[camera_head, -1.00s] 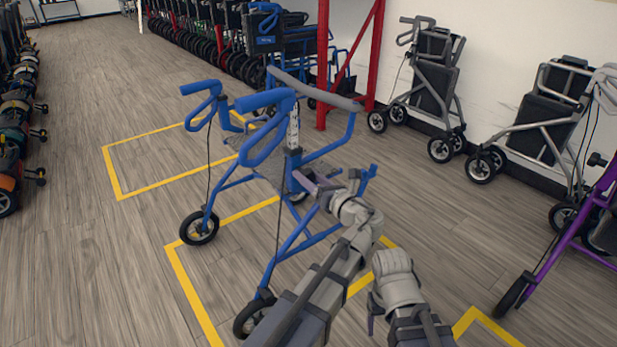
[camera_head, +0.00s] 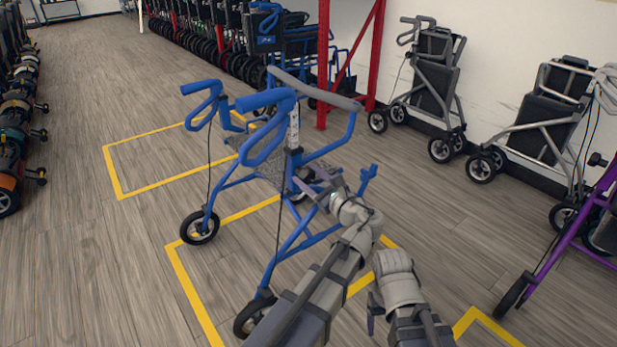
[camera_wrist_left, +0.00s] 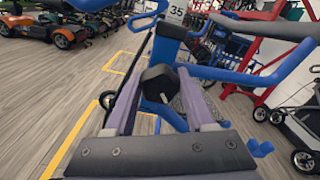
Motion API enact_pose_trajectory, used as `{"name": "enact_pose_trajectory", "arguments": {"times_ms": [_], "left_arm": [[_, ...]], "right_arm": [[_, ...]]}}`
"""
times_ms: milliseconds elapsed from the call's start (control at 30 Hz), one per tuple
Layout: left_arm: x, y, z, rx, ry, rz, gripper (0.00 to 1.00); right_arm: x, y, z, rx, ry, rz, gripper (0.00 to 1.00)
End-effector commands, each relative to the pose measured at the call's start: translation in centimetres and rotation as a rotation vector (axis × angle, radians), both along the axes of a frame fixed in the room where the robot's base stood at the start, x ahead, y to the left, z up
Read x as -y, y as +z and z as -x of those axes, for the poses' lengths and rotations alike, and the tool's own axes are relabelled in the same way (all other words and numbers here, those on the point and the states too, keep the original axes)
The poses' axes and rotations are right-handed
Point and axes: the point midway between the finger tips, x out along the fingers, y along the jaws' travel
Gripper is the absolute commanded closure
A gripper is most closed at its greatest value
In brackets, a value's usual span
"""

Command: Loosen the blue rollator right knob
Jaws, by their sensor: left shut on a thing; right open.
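The blue rollator (camera_head: 290,235) stands upright on the floor in the middle of the head view. Its right knob (camera_wrist_left: 160,83) is black and shows between the two fingers of my left gripper (camera_wrist_left: 160,98) in the left wrist view. The fingers are shut on the knob, one on each side. In the head view, my left gripper (camera_head: 302,172) is at the rollator's upright post, and the knob is too small and covered to make out. My right gripper (camera_head: 373,312) is open and empty, low in front of the rollator and apart from it.
Yellow floor lines (camera_head: 190,285) frame the rollator's place. A red post (camera_head: 323,60) and folded grey rollators (camera_head: 430,85) stand behind to the right. A purple frame (camera_head: 570,235) is at the far right. The floor at left is clear up to the scooters (camera_head: 12,150).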

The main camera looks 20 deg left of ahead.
Motion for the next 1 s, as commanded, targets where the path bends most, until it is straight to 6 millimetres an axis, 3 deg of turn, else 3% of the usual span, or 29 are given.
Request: {"name": "enact_pose_trajectory", "arguments": {"times_ms": [1000], "left_arm": [[-0.11,-0.31,0.24,0.76,0.001,0.594,1.0]], "right_arm": [[0.0,-0.27,0.01,0.0,-0.001,0.0,0.28]]}}
